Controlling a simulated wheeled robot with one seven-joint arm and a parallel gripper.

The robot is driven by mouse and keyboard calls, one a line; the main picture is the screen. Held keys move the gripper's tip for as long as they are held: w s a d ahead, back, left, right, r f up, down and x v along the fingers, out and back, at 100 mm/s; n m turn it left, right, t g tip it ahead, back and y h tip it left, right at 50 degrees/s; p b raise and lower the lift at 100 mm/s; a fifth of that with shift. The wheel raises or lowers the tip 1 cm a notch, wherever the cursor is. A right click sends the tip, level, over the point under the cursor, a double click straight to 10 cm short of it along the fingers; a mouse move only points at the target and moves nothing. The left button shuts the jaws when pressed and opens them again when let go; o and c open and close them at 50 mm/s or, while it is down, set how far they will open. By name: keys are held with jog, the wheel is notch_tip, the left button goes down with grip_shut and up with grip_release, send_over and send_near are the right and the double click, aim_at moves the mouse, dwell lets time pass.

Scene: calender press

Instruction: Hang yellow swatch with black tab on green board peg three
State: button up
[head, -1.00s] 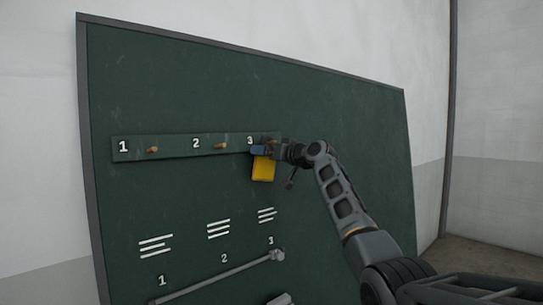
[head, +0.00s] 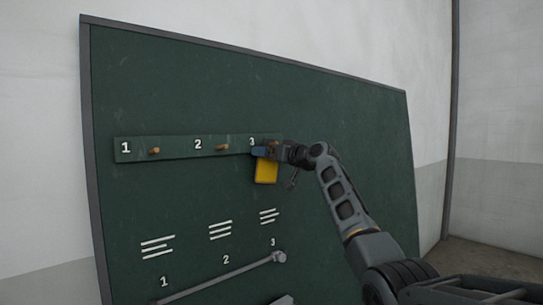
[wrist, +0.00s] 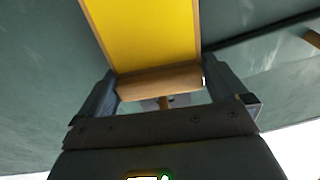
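The yellow swatch (head: 265,172) hangs below my gripper (head: 264,151) in the head view, in front of the green board (head: 330,110), just under the number 3. In the wrist view my gripper (wrist: 162,90) has a finger at each end of the swatch's tan top bar (wrist: 160,82), seemingly touching both ends. The yellow sheet (wrist: 145,35) extends away from the bar. A peg (wrist: 166,102) shows close beside the bar; whether it bears the swatch I cannot tell. Peg three is mostly hidden by my gripper in the head view. No black tab is distinguishable.
Peg one (head: 154,150) and peg two (head: 222,147) are bare on the peg rail (head: 185,147). A lower grey bar (head: 225,277) with numbers crosses the board below. White walls stand behind; the board right of my arm is clear.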

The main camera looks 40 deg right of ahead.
jog(key=s+b, duration=0.1)
jog(key=s, duration=0.6)
jog(key=shift+s, duration=0.4)
